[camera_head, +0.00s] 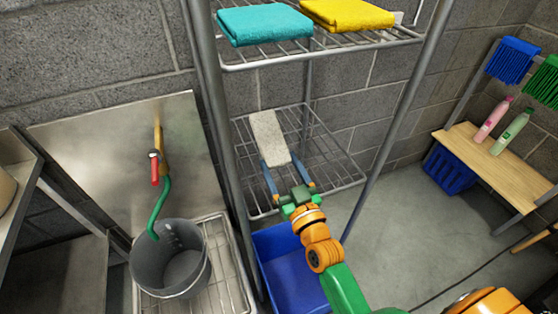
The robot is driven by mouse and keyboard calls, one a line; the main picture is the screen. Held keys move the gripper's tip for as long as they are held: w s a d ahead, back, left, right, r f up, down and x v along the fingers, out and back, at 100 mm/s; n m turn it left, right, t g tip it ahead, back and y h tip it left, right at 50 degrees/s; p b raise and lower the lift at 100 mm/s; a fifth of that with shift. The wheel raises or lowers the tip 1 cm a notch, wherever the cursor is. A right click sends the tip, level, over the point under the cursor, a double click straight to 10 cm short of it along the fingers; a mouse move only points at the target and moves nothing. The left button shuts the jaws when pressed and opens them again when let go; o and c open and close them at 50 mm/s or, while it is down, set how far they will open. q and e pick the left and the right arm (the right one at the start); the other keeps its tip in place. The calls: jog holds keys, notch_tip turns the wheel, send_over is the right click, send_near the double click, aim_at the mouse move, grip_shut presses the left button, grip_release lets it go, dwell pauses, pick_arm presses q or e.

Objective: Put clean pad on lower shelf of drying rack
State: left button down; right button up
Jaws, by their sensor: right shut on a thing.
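A pale grey-white pad (268,137) is at the lower shelf (323,166) of the metal drying rack, over the left half of its wires. My right gripper (279,172) reaches in from the lower right and is shut on the near end of the pad, with one finger on each side. I cannot tell whether the pad rests on the wires or is held just above them. My left gripper is not in view.
The upper shelf (330,45) holds a folded teal cloth (262,24) and a yellow cloth (347,13). Rack posts stand on both sides of my arm. A blue bin (290,275) sits below, and a grey bucket (172,262) stands left. The lower shelf's right side is clear.

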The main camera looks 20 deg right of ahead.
aim_at(283, 189)
jog(key=f, duration=0.3)
jog(key=f+b, duration=0.1)
jog(key=f, duration=0.1)
jog(key=f+b, duration=0.1)
jog(key=f, duration=0.2)
jog(key=shift+s+d+f, duration=0.15)
jog(key=shift+d+f, duration=0.1)
jog(key=shift+f, duration=0.1)
jog(key=shift+s+f+b, duration=0.1)
jog(key=shift+b, duration=0.25)
jog(key=o, duration=1.3)
jog(key=shift+c, duration=0.2)
